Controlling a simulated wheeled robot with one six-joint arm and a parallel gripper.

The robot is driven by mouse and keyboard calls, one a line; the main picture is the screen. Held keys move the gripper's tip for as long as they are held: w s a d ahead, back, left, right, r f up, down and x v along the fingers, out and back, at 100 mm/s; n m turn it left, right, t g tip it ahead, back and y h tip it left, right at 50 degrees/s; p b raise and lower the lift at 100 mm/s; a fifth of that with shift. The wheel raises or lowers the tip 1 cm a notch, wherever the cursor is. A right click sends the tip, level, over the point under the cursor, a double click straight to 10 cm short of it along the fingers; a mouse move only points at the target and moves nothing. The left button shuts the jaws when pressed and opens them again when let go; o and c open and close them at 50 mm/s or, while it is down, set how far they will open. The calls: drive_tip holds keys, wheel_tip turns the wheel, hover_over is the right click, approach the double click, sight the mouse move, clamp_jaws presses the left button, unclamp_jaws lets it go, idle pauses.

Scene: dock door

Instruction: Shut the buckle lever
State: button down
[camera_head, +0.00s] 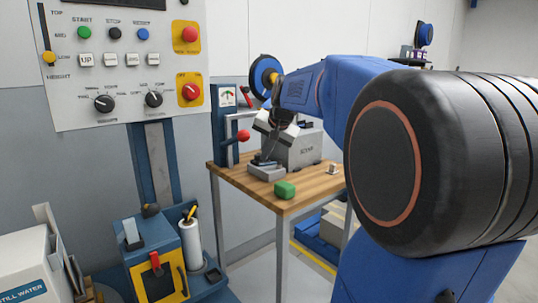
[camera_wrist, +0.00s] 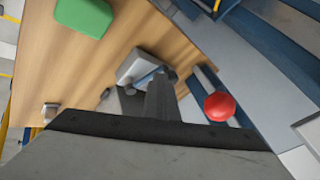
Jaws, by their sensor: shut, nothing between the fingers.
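The buckle looks like the low grey block (camera_head: 267,173) on the wooden table, in front of the grey scrap box. It also shows in the wrist view (camera_wrist: 138,65), just beyond my fingertips. My gripper (camera_head: 263,158) is shut and empty. It points down over the block from above. In the wrist view my gripper's fingertips (camera_wrist: 161,76) overlap the block's near edge, and I cannot tell whether they touch it. The buckle's lever is mostly hidden behind my fingers, so its angle cannot be told.
A green block (camera_head: 285,190) lies at the table's near edge. A grey scrap box (camera_head: 306,150) stands behind. A blue press with a red knob (camera_head: 243,136) is close on the left; the knob also shows in the wrist view (camera_wrist: 219,106).

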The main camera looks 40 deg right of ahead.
sight(259, 155)
drive_tip(key=shift+w+a, duration=0.1)
drive_tip(key=shift+w, duration=1.8)
drive_tip(key=shift+w+r, duration=0.1)
